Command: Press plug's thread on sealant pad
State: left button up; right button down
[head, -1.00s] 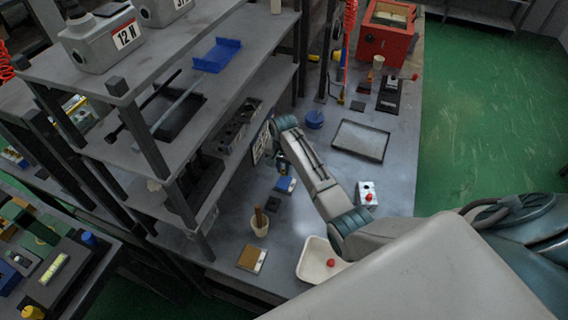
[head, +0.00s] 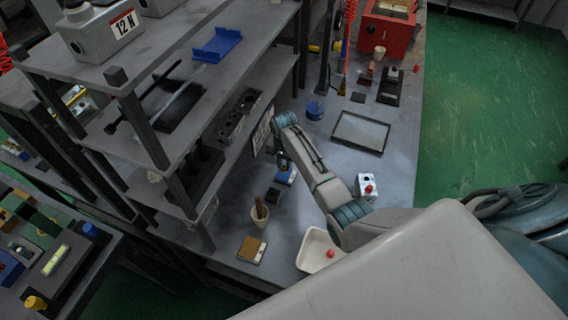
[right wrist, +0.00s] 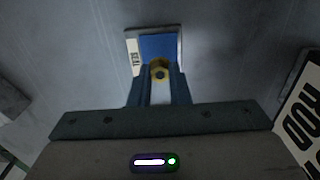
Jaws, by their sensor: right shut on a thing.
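The sealant pad (head: 291,179) is a small block with a blue top and a pale edge, lying on the grey bench in the head view. In the right wrist view the blue pad (right wrist: 160,45) lies just beyond the fingertips, with a white strip of lettering on its left. My right gripper (head: 283,162) is over the pad's far side in the head view. In the right wrist view its blue fingers are shut on a brass plug (right wrist: 160,72), seen end-on in front of the pad. The plug's thread is hidden, and I cannot tell whether it touches the pad. My left gripper is out of view.
A dark small block (head: 272,195) and a cup with a brown stick (head: 259,216) stand near the pad. A shelf rack (head: 181,190) rises close on the left. A white tray (head: 309,257) and a grey flat tray (head: 361,132) lie on the bench.

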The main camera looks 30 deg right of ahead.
aim_at(284, 167)
jog(key=shift+s+f, duration=0.1)
jog(key=shift+f, duration=0.45)
dwell(1.9)
jog(key=shift+r, duration=3.55)
jog(key=shift+f, duration=0.1)
